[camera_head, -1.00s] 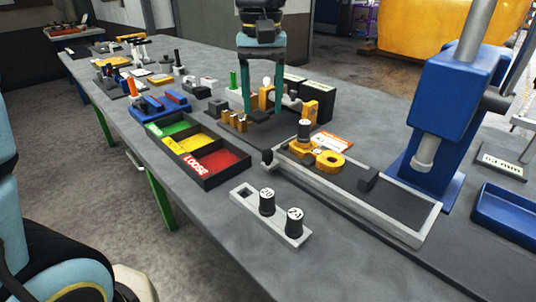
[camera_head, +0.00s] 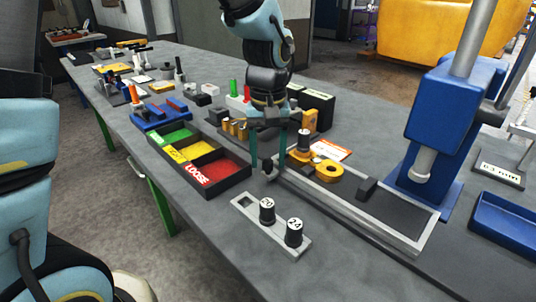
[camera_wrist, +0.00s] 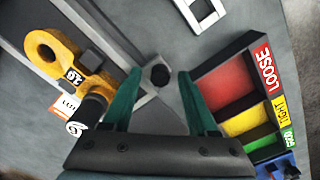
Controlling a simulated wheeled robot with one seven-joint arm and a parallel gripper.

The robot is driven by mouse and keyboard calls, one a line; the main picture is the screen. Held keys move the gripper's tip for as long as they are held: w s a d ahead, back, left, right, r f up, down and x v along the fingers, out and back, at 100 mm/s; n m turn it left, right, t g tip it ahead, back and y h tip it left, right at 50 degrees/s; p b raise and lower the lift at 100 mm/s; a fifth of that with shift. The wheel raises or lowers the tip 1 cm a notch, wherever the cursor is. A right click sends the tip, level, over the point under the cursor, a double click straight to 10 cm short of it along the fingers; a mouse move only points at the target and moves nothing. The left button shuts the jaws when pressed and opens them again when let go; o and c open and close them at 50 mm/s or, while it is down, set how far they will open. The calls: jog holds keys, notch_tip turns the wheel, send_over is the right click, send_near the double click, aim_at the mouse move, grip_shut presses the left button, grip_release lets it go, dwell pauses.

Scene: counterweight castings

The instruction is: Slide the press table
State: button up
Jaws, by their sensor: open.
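The press table (camera_head: 403,212) is a long dark bed with a light grey rim, lying on the bench in front of the blue press. A dark round knob (camera_head: 268,172) sits at its near left end.
The blue press (camera_head: 450,110) stands behind the table's right part. A sorting tray (camera_head: 213,188) with green, yellow and red compartments lies close on the left. A grey holder (camera_head: 246,203) with two black weights stands in front. Yellow parts and black boxes (camera_head: 318,97) stand behind.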

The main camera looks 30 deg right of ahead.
grip_shut()
dwell(0.4)
dwell(1.0)
